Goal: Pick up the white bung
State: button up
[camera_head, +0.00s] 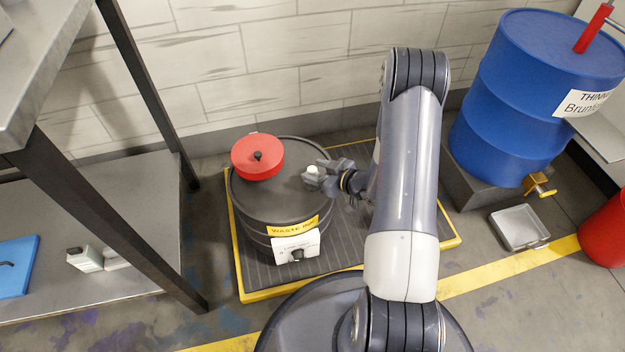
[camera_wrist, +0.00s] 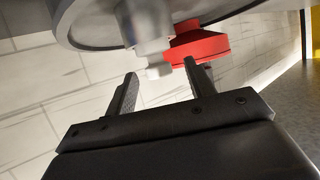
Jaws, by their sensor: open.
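The white bung (camera_head: 313,169) shows as a small pale piece over the black top of the waste drum (camera_head: 283,208). In the wrist view the white bung (camera_wrist: 158,71) shows at the end of a pale grey, blurred cylinder. My gripper (camera_head: 318,176) reaches in from the right, low over the drum top. In the wrist view its two dark fingers are apart, and the bung appears in the gap between the fingertips (camera_wrist: 161,69). I cannot tell whether either finger touches it. My fingers partly hide the bung's base in the head view.
The drum stands on a yellow-edged tray (camera_head: 243,297). A metal shelf (camera_head: 140,230) is at left, a blue drum (camera_head: 500,110) at right.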

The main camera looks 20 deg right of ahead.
jog(key=shift+x, duration=1)
jog(key=c, duration=1.1)
